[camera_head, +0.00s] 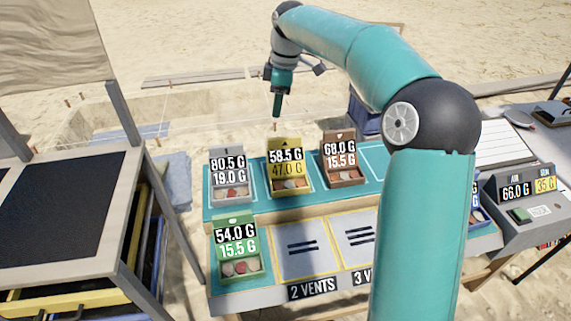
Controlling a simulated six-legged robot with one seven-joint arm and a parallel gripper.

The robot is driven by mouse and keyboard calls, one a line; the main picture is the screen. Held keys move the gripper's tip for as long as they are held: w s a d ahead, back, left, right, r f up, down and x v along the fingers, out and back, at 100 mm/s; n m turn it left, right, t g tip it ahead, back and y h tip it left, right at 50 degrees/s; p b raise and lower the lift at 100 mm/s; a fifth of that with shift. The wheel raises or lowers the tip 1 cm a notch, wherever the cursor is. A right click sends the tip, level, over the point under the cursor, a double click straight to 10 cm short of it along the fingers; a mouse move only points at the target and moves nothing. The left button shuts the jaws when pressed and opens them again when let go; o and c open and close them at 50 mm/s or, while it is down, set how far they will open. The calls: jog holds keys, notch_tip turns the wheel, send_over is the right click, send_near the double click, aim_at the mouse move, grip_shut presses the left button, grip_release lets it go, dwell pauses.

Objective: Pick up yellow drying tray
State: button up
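The yellow drying tray (285,180) stands upright in the middle of the back row on the teal rack. Its labels read 58.5 G and 47.0 G, and small pieces lie in its lower lip. My gripper (278,108) points down above and behind the tray in the picture, apart from it. It is seen edge-on, so I cannot tell whether its fingers are open or shut. Nothing visible hangs from it.
A grey tray (230,182) stands left of the yellow one and a brown tray (341,168) right. A green tray (236,250) is in the front row beside empty marked slots (306,249). A scale (525,200) is at right, a dark-topped table (62,212) at left.

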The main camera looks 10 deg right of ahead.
aim_at(286, 137)
jog(key=w+d+f+n+y, duration=0.2)
jog(key=w+d+f+y, duration=0.1)
jog(key=w+d+f, duration=0.5)
jog(key=shift+g, duration=0.3)
jog(key=x, duration=0.7)
jog(key=s+x, duration=0.1)
jog(key=x, duration=0.3)
jog(key=shift+s+a, duration=0.1)
jog(key=shift+a, duration=0.2)
jog(key=shift+f, duration=0.15)
grip_shut()
